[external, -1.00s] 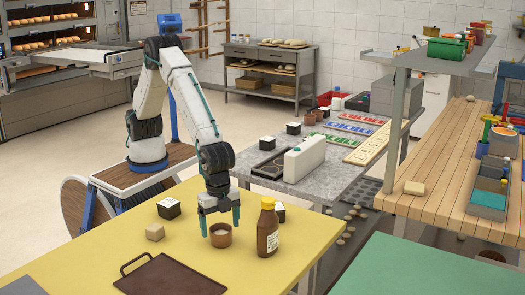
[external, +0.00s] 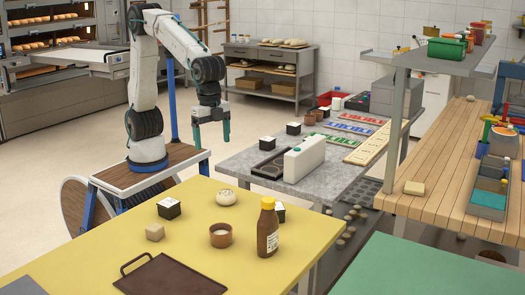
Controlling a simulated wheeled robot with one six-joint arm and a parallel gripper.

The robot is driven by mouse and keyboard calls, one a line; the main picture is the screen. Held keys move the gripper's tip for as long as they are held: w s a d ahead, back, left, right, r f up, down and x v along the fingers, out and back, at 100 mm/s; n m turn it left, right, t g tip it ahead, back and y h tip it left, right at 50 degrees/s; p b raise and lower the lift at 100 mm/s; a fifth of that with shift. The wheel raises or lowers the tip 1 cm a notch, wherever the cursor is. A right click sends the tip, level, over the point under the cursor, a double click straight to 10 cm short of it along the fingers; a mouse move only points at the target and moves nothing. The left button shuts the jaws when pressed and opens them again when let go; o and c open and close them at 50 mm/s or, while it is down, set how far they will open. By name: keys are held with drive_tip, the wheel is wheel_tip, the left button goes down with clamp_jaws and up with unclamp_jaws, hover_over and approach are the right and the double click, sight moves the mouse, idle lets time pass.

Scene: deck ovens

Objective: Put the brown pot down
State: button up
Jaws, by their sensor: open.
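My gripper (external: 211,132) is open and empty, raised well above and behind the pot, near the far side of the yellow table (external: 120,222). It points down, and nothing hangs between its fingers.
A pale round bun-like thing (external: 226,197) and a black box with a white top (external: 169,208) lie behind the pot. A brown tray (external: 170,278) lies in front.

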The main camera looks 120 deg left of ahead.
drive_tip(key=s+a+r+n, duration=0.1)
drive_tip(key=s+a+r, duration=0.1)
drive_tip(key=s+a, duration=0.5)
drive_tip(key=s+a+r+n, duration=0.1)
drive_tip(key=s+a+r, duration=0.1)
drive_tip(key=s, duration=0.8)
drive_tip(key=s+a+f, duration=0.2)
drive_tip(key=s, duration=0.4)
drive_tip(key=s+a+f+n, duration=0.1)
drive_tip(key=s+a+f, duration=0.1)
drive_tip(key=s, duration=0.5)
drive_tip(key=shift+s+t, duration=0.25)
drive_tip(key=shift+t, duration=0.15)
